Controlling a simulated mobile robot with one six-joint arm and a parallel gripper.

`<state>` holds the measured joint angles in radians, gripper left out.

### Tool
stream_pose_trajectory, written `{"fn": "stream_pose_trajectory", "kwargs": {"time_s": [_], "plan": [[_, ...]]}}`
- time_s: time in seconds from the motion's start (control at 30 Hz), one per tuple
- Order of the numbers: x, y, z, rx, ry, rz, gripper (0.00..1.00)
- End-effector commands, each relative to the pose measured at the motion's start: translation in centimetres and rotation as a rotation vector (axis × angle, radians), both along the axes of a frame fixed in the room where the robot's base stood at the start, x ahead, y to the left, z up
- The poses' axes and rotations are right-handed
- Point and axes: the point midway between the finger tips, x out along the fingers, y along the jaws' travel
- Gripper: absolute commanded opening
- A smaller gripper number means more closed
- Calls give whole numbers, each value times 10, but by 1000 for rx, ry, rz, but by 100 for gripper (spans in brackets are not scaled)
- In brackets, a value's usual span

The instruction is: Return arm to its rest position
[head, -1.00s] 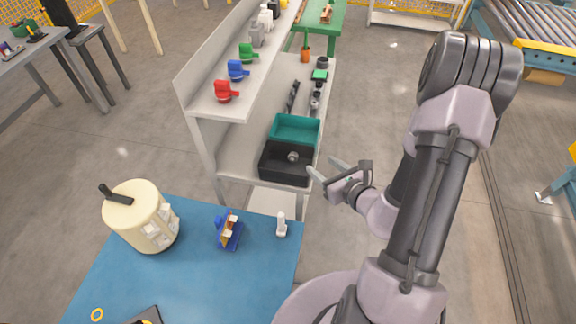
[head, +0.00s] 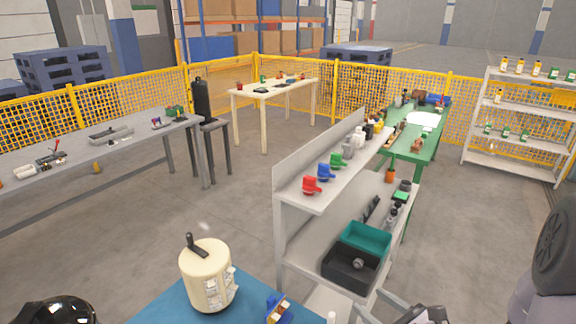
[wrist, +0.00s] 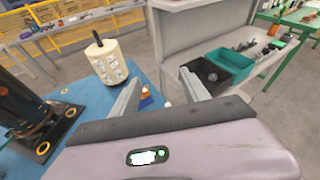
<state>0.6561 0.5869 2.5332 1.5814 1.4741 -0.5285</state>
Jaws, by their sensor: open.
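My gripper (wrist: 160,77) is open and empty in the wrist view, its two grey fingers apart above the right edge of the blue table (wrist: 88,90). In the head view only part of my gripper (head: 378,302) shows at the bottom edge, in front of the shelf bench. Part of my arm shows at the right edge of the head view; the rest is outside the frame. No object is between the fingers.
A cream cylinder (head: 206,275) and a blue fixture (head: 278,310) stand on the blue table. The grey shelf bench (head: 283,225) holds a black bin (head: 345,272), a teal bin (head: 365,240) and coloured parts. Open floor lies left of the bench.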

Motion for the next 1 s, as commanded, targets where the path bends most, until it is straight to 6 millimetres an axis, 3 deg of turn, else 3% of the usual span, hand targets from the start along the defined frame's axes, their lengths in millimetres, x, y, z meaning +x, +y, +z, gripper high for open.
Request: {"fn": "stream_pose_trajectory", "kwargs": {"time_s": [0.13,0.23,0.3,0.4,0.5,0.6,0.7,1.0], "plan": [[-15,60,29,-107,-62,275,54],[-43,106,45,-238,-107,524,54],[-76,137,51,-388,-143,740,54],[-135,160,48,-725,-205,1070,54],[-175,144,43,-1152,-272,1298,54],[-186,118,53,-1506,-331,1374,54],[-187,102,66,-1712,-364,1377,54],[-187,95,74,-1785,-371,1373,54]]}}
